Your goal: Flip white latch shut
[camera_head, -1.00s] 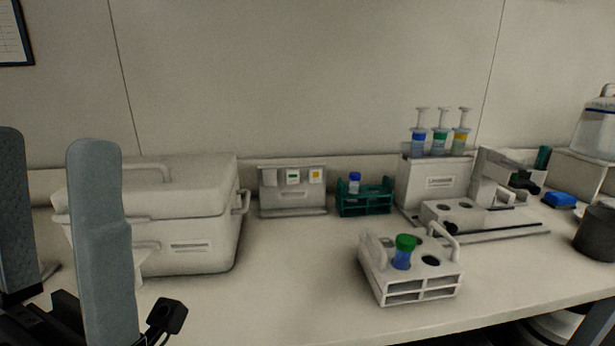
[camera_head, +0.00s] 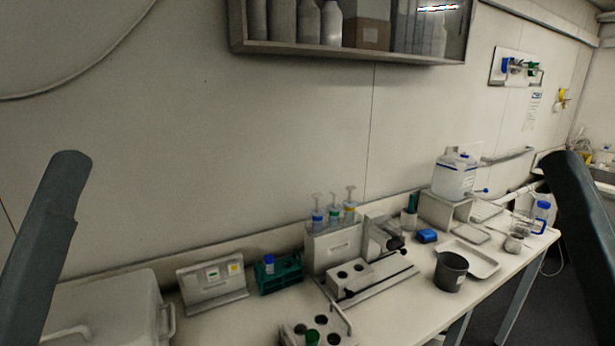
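A white lidded box (camera_head: 100,305) stands at the bottom left of the head view, cut off by the lower edge. Its front is out of view. A white loop-shaped fitting (camera_head: 168,324) is on its right side; I cannot tell whether it is a latch or a handle. No white latch can be made out for certain. Dark links of my arms rise at the left and right edges of the view. Neither gripper shows.
A small panel (camera_head: 213,283), a green rack (camera_head: 279,275) and a white block rack (camera_head: 318,330) with a green-capped tube stand right of the box. A dark cup (camera_head: 451,271) and a metal tray (camera_head: 485,262) are farther right. A wall cabinet (camera_head: 350,52) hangs above.

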